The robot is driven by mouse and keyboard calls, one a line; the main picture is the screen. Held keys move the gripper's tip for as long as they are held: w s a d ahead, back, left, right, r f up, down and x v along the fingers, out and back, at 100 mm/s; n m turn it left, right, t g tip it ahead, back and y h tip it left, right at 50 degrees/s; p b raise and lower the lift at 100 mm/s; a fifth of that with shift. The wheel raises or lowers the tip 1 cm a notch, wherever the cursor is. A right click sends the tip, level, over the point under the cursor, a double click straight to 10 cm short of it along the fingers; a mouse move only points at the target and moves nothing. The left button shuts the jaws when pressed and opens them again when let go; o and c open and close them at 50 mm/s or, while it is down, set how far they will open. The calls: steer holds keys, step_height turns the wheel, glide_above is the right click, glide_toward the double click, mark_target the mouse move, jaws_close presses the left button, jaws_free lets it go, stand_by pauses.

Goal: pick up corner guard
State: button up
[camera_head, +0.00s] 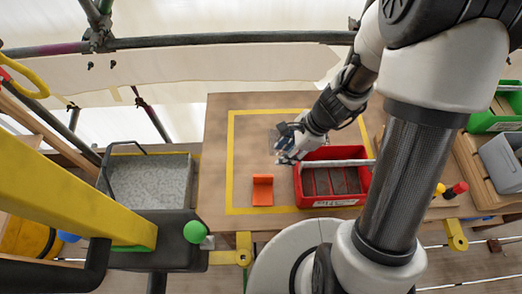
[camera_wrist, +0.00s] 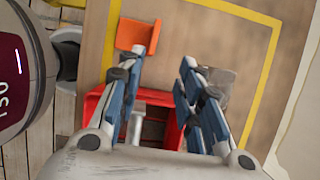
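An orange L-shaped piece, which looks like the corner guard (camera_head: 262,191), lies on the wooden board inside the yellow outline, left of the red tray. It also shows at the top of the wrist view (camera_wrist: 131,34), by the tip of the left finger. My gripper (camera_head: 284,151) is above the board, beyond and right of the orange piece, near the tray's far left corner. In the wrist view my gripper (camera_wrist: 171,50) has its blue fingers spread, with bare board between the tips. The left finger overlaps part of the orange piece in that view.
A red tray (camera_head: 330,203) with a pale handle bar stands right of the orange piece. A small greyish piece (camera_wrist: 222,82) lies partly behind my right finger. A grey bin (camera_head: 150,183) stands left; green and grey bins are far right. Board left of the orange piece is clear.

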mark_target(265, 176)
steer(key=b+x, duration=0.2)
steer(key=x, duration=0.2)
steer(key=b+x, duration=0.2)
steer(key=x, duration=0.2)
steer(key=b+x, duration=0.2)
steer(key=x, duration=0.2)
steer(key=shift+s+d+f, duration=0.15)
steer(key=shift+s+d, duration=0.05)
steer(key=shift+s, duration=0.1)
steer(key=b+x, duration=0.1)
steer(key=x, duration=0.1)
steer(key=b+x, duration=0.3)
steer(key=shift+s+a+f, duration=0.25)
steer(key=shift+r, duration=0.1)
steer(key=shift+c, duration=0.2)
jaws_close()
